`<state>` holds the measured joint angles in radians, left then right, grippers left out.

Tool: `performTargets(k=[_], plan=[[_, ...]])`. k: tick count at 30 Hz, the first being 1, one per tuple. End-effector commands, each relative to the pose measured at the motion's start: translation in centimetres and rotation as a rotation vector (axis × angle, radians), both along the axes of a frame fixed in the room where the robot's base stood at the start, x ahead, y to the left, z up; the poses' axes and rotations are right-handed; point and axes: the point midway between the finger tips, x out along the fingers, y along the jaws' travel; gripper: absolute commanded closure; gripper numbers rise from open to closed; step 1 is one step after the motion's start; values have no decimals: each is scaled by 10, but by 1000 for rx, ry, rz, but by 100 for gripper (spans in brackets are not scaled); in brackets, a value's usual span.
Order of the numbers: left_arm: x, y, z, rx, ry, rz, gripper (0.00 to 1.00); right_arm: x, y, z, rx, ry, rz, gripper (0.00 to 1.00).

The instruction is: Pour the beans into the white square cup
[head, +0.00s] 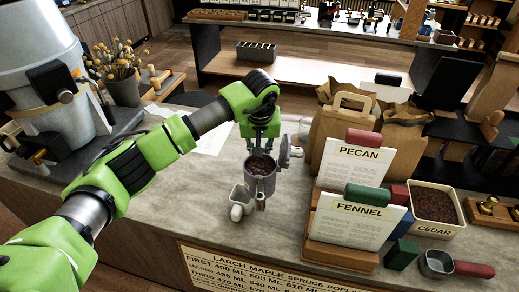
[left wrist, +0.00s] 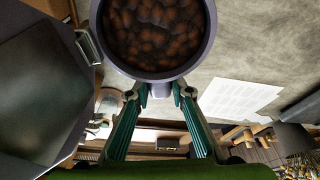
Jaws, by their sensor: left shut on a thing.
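A grey-purple canister (head: 262,187) holds dark brown beans (head: 261,166); its top is open and it looks nearly upright. My left gripper (head: 262,147) is shut on the canister's far side. In the left wrist view, the green fingers (left wrist: 160,92) meet the canister's round rim (left wrist: 156,74), with the beans (left wrist: 155,30) inside it. I cannot tell whether the canister touches the counter. My right gripper is not in view.
A sign holder with PECAN and FENNEL cards (head: 348,222) stands to the right. Behind it are paper bags (head: 335,130), and further right a CEDAR bin (head: 436,228). The counter left of the cup (head: 165,215) is clear.

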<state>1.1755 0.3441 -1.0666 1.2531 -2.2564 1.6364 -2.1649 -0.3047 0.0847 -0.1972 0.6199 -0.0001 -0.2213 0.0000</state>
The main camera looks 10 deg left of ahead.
Motion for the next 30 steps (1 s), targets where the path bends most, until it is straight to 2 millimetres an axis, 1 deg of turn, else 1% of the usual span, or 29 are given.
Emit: performTargets(k=[1,4,7,15,27,30], plan=[[0,-1,-7,-1,0,0,100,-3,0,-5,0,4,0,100],[0,-1,-16,-1,1,-1,100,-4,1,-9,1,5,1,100],[0,2,-10,-110,-26,5,100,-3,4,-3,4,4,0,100],[0,-2,-5,-381,-92,4,100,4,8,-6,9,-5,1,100],[-1,0,-10,-749,-181,3,100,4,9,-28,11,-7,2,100],[0,0,-4,-752,-186,-2,100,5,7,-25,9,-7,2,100]])
